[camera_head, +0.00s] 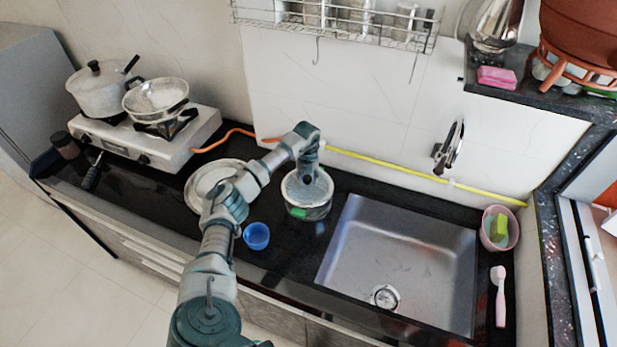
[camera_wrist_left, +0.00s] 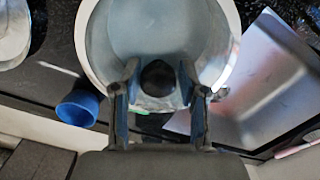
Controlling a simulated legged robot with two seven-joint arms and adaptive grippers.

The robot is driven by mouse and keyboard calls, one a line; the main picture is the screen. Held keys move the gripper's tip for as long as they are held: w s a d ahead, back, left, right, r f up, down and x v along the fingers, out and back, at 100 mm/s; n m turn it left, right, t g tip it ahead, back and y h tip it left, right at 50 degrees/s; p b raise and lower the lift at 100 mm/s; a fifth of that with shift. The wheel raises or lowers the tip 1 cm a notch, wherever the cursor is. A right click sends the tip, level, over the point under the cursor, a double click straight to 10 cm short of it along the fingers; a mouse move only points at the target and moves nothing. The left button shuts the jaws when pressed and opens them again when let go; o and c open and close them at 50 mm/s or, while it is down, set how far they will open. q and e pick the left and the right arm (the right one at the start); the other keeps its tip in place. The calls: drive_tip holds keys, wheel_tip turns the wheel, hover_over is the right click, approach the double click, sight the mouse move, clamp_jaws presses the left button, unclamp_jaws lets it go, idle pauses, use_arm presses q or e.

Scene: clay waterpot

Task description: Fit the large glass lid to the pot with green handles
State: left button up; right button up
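The pot with green handles (camera_head: 306,211) stands on the dark counter between the white dish and the sink. A green handle shows at its front left. The large glass lid (camera_wrist_left: 155,32) is a pale, see-through disc with a black knob (camera_wrist_left: 158,78). It lies over the pot's mouth, on or just above the rim; I cannot tell which. My left gripper (camera_head: 307,172) points down over the lid. In the left wrist view its fingers (camera_wrist_left: 158,72) flank the black knob closely and look shut on it. My right gripper is not in view.
A white dish (camera_head: 193,197) and a blue cup (camera_head: 256,236) stand left of the pot. The steel sink (camera_head: 410,255) is at right. A stove (camera_head: 195,133) with a lidded pot (camera_head: 100,98) and a pan (camera_head: 155,100) is at far left. A wire rack (camera_head: 335,20) hangs above.

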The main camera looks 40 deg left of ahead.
use_arm(q)
drive_tip(key=shift+o, duration=0.7)
drive_tip(key=shift+w+a, duration=0.1)
wheel_tip(320, 180, up, 12)
drive_tip(key=shift+d, duration=0.2)
